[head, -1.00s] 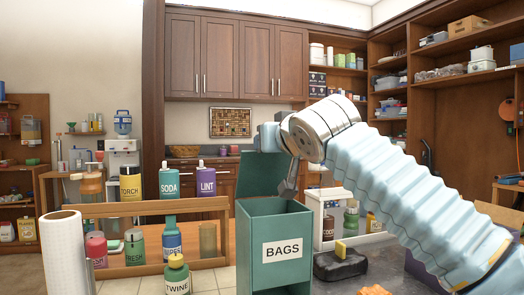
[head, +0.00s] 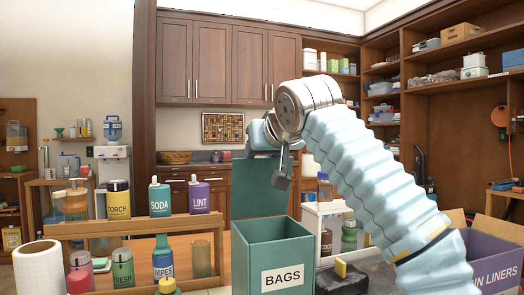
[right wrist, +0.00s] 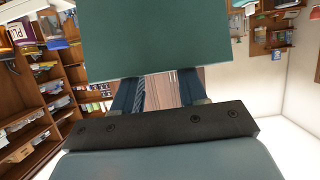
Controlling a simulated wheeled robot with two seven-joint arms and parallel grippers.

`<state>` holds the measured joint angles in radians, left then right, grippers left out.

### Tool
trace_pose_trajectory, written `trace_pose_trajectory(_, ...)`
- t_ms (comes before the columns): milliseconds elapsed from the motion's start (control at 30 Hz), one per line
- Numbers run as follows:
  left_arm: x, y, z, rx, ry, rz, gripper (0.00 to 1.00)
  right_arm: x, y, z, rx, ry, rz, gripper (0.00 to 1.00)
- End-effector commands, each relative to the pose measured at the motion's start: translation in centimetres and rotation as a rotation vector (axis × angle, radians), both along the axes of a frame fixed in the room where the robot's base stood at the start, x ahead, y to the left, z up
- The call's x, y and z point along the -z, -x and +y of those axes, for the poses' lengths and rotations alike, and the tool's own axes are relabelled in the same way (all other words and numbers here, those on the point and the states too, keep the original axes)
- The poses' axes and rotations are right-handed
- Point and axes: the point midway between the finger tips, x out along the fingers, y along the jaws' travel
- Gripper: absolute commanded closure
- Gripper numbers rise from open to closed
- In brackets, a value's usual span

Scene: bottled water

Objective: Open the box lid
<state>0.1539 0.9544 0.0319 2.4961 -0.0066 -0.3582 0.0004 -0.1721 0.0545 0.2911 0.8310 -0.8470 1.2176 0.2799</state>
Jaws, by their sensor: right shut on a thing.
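The green box (head: 268,252) labelled BAGS stands open-topped at the front centre of the head view. Its green lid (head: 262,185) stands up at the back of the box, raised roughly upright. My right gripper (head: 283,172) is at the lid's right side, above the box's back rim. In the right wrist view the lid (right wrist: 155,45) fills the top middle, and the right gripper's fingers (right wrist: 158,92) reach to its edge, shut on it. The fingertips are hidden by the lid there. My left gripper is not in view.
A white paper roll (head: 40,268) and several bottles, such as WIPES (head: 163,262), stand left of the box. A wooden rack (head: 195,228) is behind them. A purple carton (head: 490,262) stands at the right, and a dark block with a yellow top (head: 342,272) is right of the box.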

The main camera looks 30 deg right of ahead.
Motion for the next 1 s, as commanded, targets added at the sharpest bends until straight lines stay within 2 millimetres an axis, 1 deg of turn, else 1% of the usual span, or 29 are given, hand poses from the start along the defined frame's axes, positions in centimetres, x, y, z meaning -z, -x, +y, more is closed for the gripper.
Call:
trace_pose_trajectory(33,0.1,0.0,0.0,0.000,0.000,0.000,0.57,0.7,-0.2,0.1,-0.001,-0.001,0.020,1.00)
trace_pose_trajectory(133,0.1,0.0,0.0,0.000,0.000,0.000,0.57,0.8,-0.2,0.1,-0.001,-0.001,0.021,1.00)
trace_pose_trajectory(167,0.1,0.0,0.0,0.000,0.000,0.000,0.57,0.8,-0.2,0.1,-0.001,-0.001,0.021,0.56)
trace_pose_trajectory(300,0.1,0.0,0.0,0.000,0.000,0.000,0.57,0.8,-0.2,0.1,-0.001,-0.001,0.020,0.35)
trace_pose_trajectory(333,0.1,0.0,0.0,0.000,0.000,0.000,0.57,0.7,-0.2,0.1,-0.001,0.000,0.019,0.32)
trace_pose_trajectory(667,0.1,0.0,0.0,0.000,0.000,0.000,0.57,0.2,0.2,0.1,-0.001,-0.001,0.010,0.32)
trace_pose_trajectory(767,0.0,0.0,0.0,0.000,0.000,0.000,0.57,-0.3,1.3,0.4,-0.001,-0.001,0.008,0.32)
trace_pose_trajectory(867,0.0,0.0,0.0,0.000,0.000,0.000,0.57,-1.1,3.2,0.9,-0.003,-0.002,0.006,0.32)
trace_pose_trajectory(1000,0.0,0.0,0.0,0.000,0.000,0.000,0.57,-2.4,6.4,1.7,-0.004,-0.001,0.008,0.32)
